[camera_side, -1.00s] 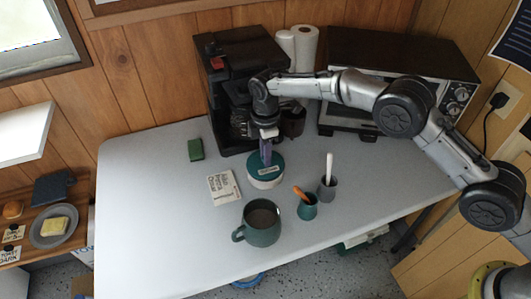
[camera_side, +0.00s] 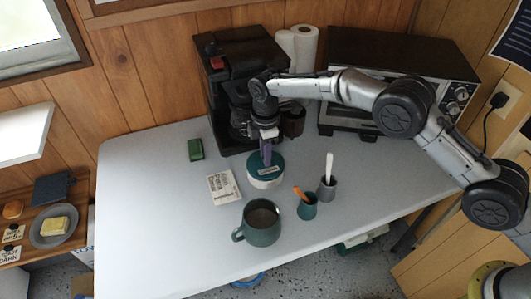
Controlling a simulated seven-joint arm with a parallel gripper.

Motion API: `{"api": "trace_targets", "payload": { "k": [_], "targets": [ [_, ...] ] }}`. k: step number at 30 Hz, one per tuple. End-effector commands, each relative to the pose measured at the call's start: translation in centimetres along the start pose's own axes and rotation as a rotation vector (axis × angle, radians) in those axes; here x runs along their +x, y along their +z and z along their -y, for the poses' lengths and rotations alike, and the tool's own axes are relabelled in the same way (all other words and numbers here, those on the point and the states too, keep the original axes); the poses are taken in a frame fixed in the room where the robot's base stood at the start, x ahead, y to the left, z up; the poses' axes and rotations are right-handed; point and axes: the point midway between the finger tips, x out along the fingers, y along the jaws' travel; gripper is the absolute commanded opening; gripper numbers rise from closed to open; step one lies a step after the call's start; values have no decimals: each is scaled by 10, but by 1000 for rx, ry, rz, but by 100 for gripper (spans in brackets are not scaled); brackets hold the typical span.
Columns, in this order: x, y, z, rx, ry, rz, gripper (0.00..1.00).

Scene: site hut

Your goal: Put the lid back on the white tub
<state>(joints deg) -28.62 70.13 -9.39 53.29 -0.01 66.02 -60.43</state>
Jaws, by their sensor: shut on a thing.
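The white tub (camera_side: 266,182) stands on the grey table, near its middle. The teal lid (camera_side: 275,162) sits on top of the tub and looks about level, with a pale label on it. My gripper (camera_side: 267,160) points down from above and is shut on the lid at its top. The gripper covers part of the lid's far side. I cannot tell from this view whether the lid is fully seated on the tub's rim.
A printed card (camera_side: 223,188) lies left of the tub. A large green mug (camera_side: 262,226), a small teal cup (camera_side: 307,208) and a grey cup (camera_side: 327,190) stand in front. A coffee machine (camera_side: 228,75) and an oven (camera_side: 385,55) stand behind.

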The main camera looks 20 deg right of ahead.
Motion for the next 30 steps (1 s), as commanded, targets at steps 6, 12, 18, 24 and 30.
{"api": "trace_targets", "payload": {
  "k": [6,12,18,24,30],
  "targets": [
    [1,0,-1,0,2,-1,0],
    [1,0,0,0,2,-1,0],
    [1,0,0,0,1,-1,0],
    [2,0,0,0,1,-1,0],
    [2,0,0,0,1,-1,36]
  ]
}}
